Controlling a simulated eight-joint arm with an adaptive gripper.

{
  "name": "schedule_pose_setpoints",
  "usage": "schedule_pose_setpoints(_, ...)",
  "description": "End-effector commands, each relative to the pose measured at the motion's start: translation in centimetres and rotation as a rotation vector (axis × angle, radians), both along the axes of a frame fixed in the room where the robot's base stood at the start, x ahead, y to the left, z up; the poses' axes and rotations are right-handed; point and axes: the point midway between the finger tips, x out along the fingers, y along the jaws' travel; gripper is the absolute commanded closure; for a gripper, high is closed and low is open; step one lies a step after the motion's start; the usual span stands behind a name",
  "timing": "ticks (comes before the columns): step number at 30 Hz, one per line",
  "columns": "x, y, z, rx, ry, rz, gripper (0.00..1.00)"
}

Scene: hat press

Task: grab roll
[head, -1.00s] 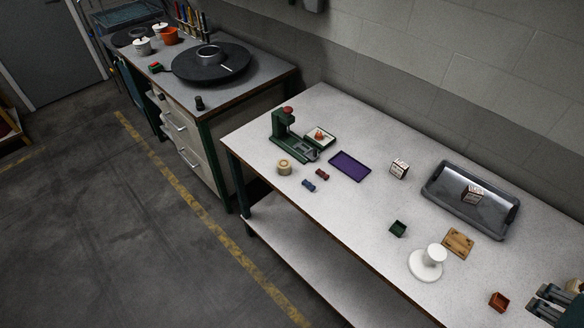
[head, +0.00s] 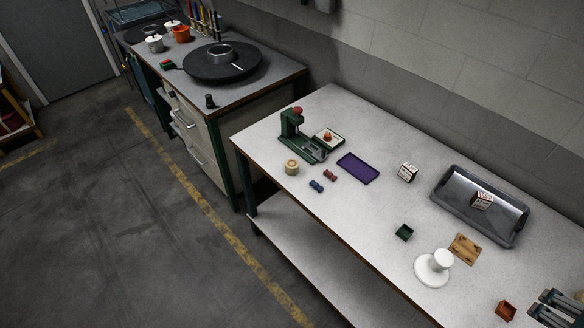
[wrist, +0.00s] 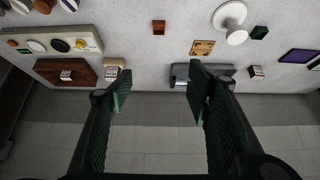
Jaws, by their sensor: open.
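A tan round piece with a darker centre (head: 291,167), roll-like in shape, stands near the table's front edge, left of the middle in the head view. A small blue piece (head: 316,186) and a small dark red piece (head: 330,175) lie to its right. I cannot tell for certain which of them is the roll. None of them can be made out in the wrist view. My gripper (wrist: 159,78) is open, with nothing between its fingers. Dark jaws at the lower right edge of the head view look like mine, far from these pieces.
A green press (head: 297,130), purple tray (head: 358,168), grey tray (head: 452,187) with a box in it, another box (head: 408,172), green cup (head: 404,232), white stand (head: 432,272), wooden board (head: 465,249) and red-brown box (head: 505,310) occupy the table. The wall runs behind it.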

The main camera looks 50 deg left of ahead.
Motion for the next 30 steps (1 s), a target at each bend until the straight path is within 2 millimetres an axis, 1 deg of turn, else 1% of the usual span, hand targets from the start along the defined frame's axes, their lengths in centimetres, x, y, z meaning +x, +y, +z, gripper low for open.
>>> schedule_pose_setpoints(8, 0.1, 0.1, 0.1, -0.001, 0.001, 0.004, 0.5)
schedule_pose_setpoints(14, 1.1, 1.0, 0.8, -0.011, 0.013, 0.039, 0.5)
schedule_pose_setpoints(20, 3.0, 3.1, 2.0, -0.032, 0.04, 0.115, 0.5)
schedule_pose_setpoints(30, 7.2, 8.3, 3.9, -0.08, 0.095, 0.284, 0.5)
